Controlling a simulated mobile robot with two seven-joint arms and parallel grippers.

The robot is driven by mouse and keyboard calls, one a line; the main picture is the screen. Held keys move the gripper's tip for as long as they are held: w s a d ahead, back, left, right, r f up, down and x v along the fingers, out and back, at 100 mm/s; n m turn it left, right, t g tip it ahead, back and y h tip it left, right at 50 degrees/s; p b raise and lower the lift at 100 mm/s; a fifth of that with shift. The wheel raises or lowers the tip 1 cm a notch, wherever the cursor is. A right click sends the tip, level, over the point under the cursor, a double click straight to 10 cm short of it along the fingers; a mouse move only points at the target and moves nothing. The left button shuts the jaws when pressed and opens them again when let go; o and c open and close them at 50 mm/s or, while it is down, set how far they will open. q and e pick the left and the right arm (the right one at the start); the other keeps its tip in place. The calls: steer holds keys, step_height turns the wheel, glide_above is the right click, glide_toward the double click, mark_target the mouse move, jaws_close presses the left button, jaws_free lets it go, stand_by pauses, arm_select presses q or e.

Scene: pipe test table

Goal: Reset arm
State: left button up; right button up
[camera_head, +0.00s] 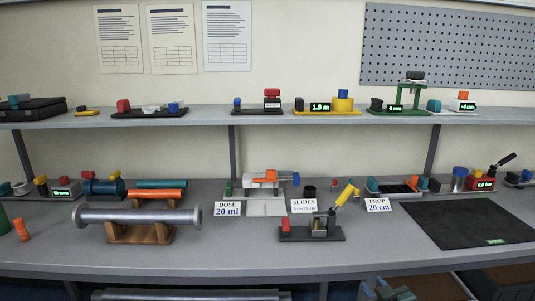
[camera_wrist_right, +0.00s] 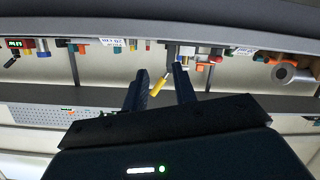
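My right gripper (camera_wrist_right: 159,80) shows in the right wrist view with two dark fingers spread apart and nothing held between them. A yellow handle (camera_wrist_right: 160,83) shows in the gap, beyond the fingers, and belongs to the test table behind. My left gripper is in neither view.
A grey pipe (camera_head: 140,215) lies on a wooden cradle at the front left. A clamp fixture with a yellow handle (camera_head: 347,194) stands at front centre. A black mat (camera_head: 465,222) lies bare at right. A shelf (camera_head: 210,119) with several devices runs behind.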

steer(key=s+a+f+g+y, duration=0.1)
steer(key=s+a+f, duration=0.2)
steer(key=s, duration=0.6)
steer(key=s+a+f+g+y, duration=0.1)
steer(key=s+a+f, duration=0.3)
steer(key=s, duration=0.5)
steer(key=s+a+f+g, duration=0.2)
steer(key=s+a, duration=0.3)
steer(key=s, duration=0.5)
steer(key=shift+f+m+y, duration=0.4)
steer(key=shift+f, duration=0.35)
